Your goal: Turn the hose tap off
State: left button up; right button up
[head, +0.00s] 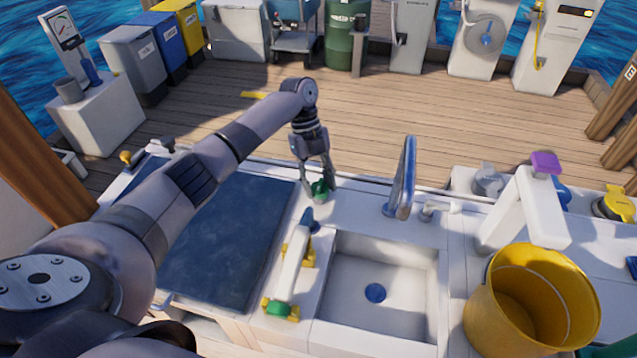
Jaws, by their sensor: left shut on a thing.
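A small green knob (320,188), which looks like the hose tap's handle, sits at the back edge of the white counter, left of the sink faucet. My left gripper (318,182) points down over it, with its fingers shut around it. The fingers hide part of the knob, so I cannot tell which way it is turned. My right gripper is not in view.
A yellow bucket (482,310) stands at right. A dark blue hatch (262,235) lies at left.

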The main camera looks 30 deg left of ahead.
pick_arm(q)
jog(key=o, duration=1.1)
jog(key=shift+o, duration=0.2)
jog(key=v, duration=1.2)
jog(key=shift+d+r, duration=0.1)
